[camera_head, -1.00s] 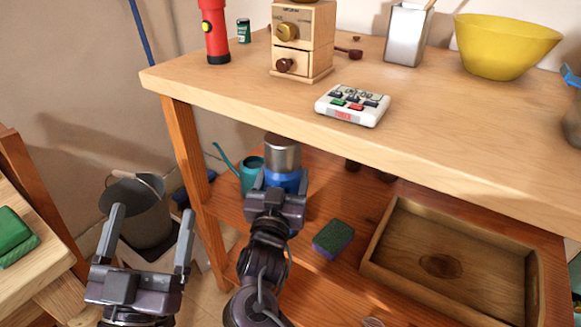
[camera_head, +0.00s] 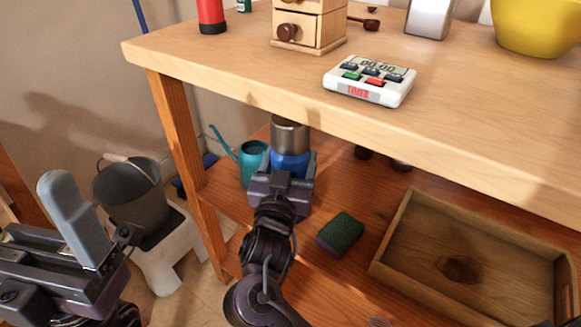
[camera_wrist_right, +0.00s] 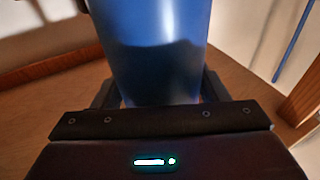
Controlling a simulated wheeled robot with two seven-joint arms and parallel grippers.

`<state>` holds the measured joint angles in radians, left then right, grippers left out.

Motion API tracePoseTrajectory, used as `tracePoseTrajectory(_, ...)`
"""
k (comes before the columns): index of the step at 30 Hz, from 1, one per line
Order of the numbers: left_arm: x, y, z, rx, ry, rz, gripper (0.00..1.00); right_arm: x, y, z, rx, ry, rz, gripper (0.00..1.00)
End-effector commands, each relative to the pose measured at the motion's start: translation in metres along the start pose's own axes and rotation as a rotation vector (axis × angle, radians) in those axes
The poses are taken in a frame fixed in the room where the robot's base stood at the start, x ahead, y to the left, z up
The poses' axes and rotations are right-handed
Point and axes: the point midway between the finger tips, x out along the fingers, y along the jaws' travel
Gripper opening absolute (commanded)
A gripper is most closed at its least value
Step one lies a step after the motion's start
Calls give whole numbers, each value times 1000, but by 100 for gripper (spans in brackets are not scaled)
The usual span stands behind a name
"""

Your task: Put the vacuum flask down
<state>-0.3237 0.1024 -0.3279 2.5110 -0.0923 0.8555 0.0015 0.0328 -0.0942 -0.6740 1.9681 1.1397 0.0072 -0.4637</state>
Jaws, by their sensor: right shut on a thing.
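The vacuum flask (camera_head: 290,137) has a blue body and a silver top. It is upright over the lower shelf, below the edge of the tabletop. My right gripper (camera_head: 287,172) is shut on the blue body, which fills the middle of the right wrist view (camera_wrist_right: 155,50). The flask's base is hidden behind the gripper, so I cannot tell whether it touches the shelf. My left gripper (camera_head: 65,235) is at the lower left, away from the flask. One of its fingers stands up large; the other is not clearly visible.
The lower shelf (camera_head: 335,280) holds a teal watering can (camera_head: 252,158) left of the flask, a green sponge (camera_head: 341,233) and a wooden tray (camera_head: 392,240). The tabletop (camera_head: 220,55) overhangs, with a white timer (camera_head: 370,80) near its edge. A grey bucket (camera_head: 135,195) stands on a white stool (camera_head: 170,255).

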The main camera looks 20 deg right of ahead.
Motion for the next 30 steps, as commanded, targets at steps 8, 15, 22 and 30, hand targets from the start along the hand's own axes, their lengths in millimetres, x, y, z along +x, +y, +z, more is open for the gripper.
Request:
tracePoseTrajectory(8,-6,0,1,3,9,6,87,-6,1,8,0,2,0,6)
tracePoseTrajectory(15,-6,0,2,3,8,7,87,-6,1,10,0,1,1,6)
tracePoseTrajectory(22,-6,0,2,3,7,7,87,-6,1,12,-2,-2,1,89)
tracePoseTrajectory(30,-6,1,2,2,7,7,87,-6,1,10,-1,-1,0,89)
